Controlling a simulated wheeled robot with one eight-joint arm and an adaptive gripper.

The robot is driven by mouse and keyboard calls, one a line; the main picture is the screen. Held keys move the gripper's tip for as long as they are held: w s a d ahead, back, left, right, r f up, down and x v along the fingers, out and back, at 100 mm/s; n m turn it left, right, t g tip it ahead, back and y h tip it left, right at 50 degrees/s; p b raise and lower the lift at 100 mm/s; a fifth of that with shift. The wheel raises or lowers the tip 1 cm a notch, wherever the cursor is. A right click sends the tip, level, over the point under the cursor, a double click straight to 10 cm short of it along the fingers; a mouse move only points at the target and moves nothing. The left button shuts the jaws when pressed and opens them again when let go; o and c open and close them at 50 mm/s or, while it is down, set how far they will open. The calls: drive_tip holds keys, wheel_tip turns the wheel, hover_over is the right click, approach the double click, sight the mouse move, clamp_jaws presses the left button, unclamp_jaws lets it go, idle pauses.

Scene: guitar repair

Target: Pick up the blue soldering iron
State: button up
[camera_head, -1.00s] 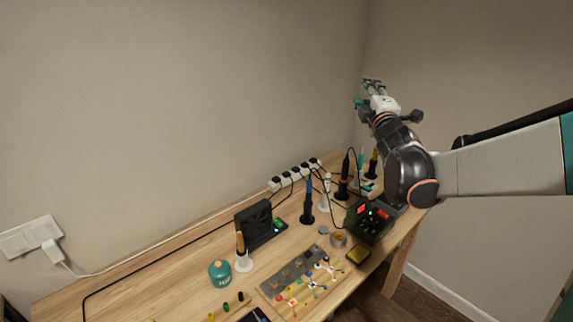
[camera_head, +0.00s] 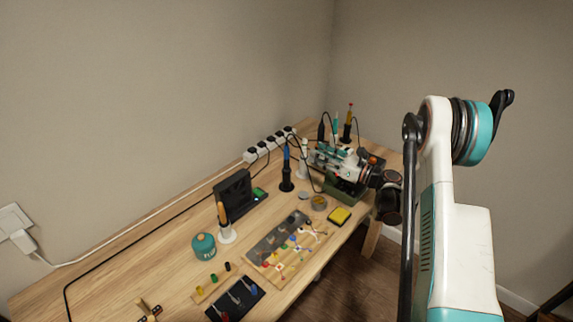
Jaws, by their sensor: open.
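The blue soldering iron (camera_head: 287,157) stands upright in a black holder (camera_head: 287,181) near the middle of the workbench, in front of the power strip. My gripper (camera_head: 315,156) is open and level above the bench, just right of the blue iron. Its fingers point left towards the iron. A white iron (camera_head: 303,150) stands between or beside them in the picture; I cannot tell whether the fingers touch it. My gripper and wrist partly cover the soldering station (camera_head: 343,190).
Other irons stand behind my gripper: a black one (camera_head: 321,130), a teal one (camera_head: 336,125) and a yellow-and-red one (camera_head: 349,122). An orange-handled iron (camera_head: 221,213), a teal flux jar (camera_head: 204,247), a black fan unit (camera_head: 232,192) and a yellow sponge (camera_head: 340,216) stand nearer. Cables cross the back.

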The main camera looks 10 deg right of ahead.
sight(287, 169)
wheel_tip(287, 169, down, 7)
drive_tip(key=s+n+g, duration=0.2)
drive_tip(key=shift+n+y, duration=0.3)
drive_tip(key=shift+y, duration=0.1)
drive_tip(key=shift+s+a+r+b+x, duration=0.1)
drive_tip(key=shift+b+x, duration=0.6)
drive_tip(key=shift+x, duration=1.55)
drive_tip(key=shift+s+a+r+b+x, duration=0.15)
drive_tip(key=shift+b+x, duration=0.6)
drive_tip(key=shift+x, duration=1.55)
drive_tip(key=shift+d+r+b+x, duration=0.1)
drive_tip(key=shift+b+x, duration=0.6)
drive_tip(key=shift+x, duration=1.55)
drive_tip(key=shift+r, duration=0.1)
clamp_jaws()
